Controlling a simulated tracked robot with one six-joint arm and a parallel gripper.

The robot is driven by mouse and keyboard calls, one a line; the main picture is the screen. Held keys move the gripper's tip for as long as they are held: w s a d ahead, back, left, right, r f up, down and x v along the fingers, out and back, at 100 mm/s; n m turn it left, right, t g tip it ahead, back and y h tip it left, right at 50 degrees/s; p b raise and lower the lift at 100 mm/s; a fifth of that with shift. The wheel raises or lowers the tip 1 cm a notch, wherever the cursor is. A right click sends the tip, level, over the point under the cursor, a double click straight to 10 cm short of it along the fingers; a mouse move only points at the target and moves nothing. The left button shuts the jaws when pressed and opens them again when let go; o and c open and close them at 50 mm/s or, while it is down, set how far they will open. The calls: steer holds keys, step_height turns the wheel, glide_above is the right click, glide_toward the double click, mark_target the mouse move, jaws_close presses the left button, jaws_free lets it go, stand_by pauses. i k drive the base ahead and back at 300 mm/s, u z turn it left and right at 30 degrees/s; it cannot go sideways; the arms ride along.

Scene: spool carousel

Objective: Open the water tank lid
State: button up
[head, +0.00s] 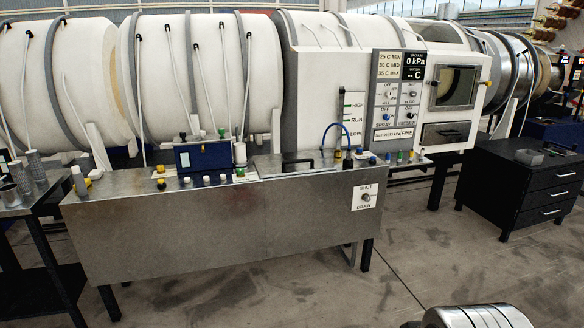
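The water tank (220,222) is a long grey metal trough on dark legs in front of the big white machine in the head view. Its lid appears to be the flat metal plate (285,168) on the right part of the top, lying flat, with a black bar handle (300,160) standing on it. A drain knob with a white label (367,197) is on the tank's front right. I cannot make out my gripper in the head view.
A blue panel or case (203,155) and several small coloured caps (207,180) stand on the tank's top left. A curved blue hose (338,126) rises behind the lid. A side table (25,207) is at left, a black drawer cabinet (522,175) at right.

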mark_target(290, 163)
steer(key=u, duration=0.25)
steer(key=i, duration=1.4)
steer(key=u, duration=0.3)
steer(key=i, duration=2.6)
steer(key=z, duration=0.05)
